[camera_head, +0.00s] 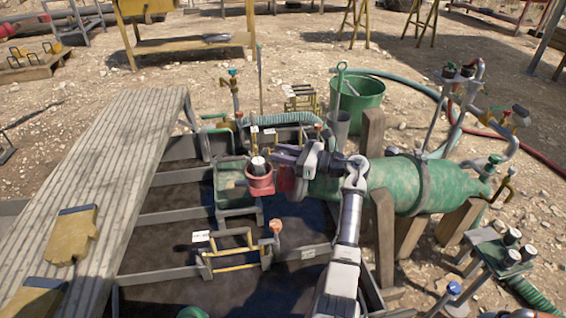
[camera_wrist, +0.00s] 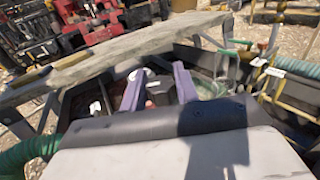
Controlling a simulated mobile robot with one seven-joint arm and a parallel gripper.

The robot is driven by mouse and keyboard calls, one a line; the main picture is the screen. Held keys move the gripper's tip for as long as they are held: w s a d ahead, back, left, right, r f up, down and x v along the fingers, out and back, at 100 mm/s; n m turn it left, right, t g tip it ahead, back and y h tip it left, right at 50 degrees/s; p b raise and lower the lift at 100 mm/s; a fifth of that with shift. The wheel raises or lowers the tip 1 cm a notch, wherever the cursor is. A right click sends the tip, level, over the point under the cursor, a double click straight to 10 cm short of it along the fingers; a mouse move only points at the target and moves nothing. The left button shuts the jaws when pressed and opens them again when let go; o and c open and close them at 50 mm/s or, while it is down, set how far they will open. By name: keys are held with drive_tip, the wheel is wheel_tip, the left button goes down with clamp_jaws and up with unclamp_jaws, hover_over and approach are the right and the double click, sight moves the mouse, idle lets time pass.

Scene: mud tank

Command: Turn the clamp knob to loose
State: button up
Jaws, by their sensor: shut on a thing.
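My gripper (camera_head: 282,153) reaches in from the right over the mud tank, its purple fingers pointing left. In the wrist view, the two purple fingers (camera_wrist: 158,82) stand on either side of a dark piece, which I take to be the clamp knob (camera_wrist: 159,97). The gripper is shut on it. In the head view the knob is not clearly visible, hidden by the fingers. A red round housing (camera_head: 260,183) with a black and pale top sits just left of and below the fingertips. I cannot tell how far the knob is turned.
A green box (camera_head: 235,205) stands left of the red housing. A large green cylinder (camera_head: 400,183) lies on timber supports at the right. A plank walkway (camera_head: 120,170) runs along the left, with a yellow glove-like item on it. Yellow frames and pipes crowd the tank.

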sight(283, 153)
drive_tip(key=shift+g, duration=0.3)
drive_tip(key=o, duration=0.9)
drive_tip(key=shift+o, duration=0.2)
wheel_tip(283, 153, up, 20)
